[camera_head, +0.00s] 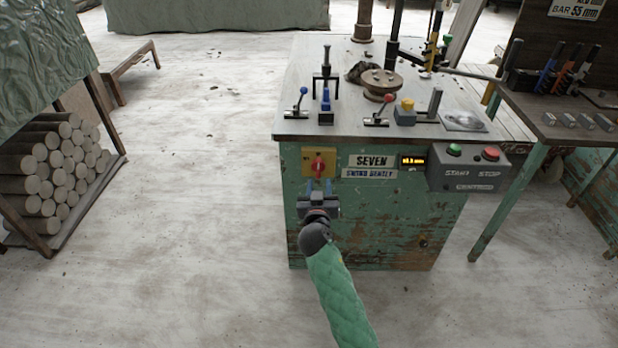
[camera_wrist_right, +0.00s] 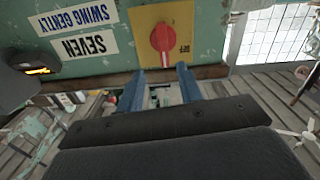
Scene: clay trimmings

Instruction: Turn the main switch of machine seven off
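Machine seven (camera_head: 370,220) is a worn green cabinet with a "SEVEN" label (camera_head: 371,161) on its front. Its main switch is a red knob (camera_head: 318,165) on a yellow plate (camera_head: 308,155), left of the label. The knob's grip bar looks upright. My right gripper (camera_head: 319,184) is just below the knob in the head view, fingers pointing at the panel. In the right wrist view, where the label appears upside down, the blue fingers (camera_wrist_right: 160,70) are apart with nothing between them; the red knob (camera_wrist_right: 162,40) lies just beyond their tips. My left gripper is out of view.
Right of the labels are a lit display (camera_head: 412,161) and a grey box with a green start button (camera_head: 454,150) and a red stop button (camera_head: 491,153). Levers and a round fixture (camera_head: 381,84) stand on top. Cut logs (camera_head: 50,170) are stacked at left. The floor between is clear.

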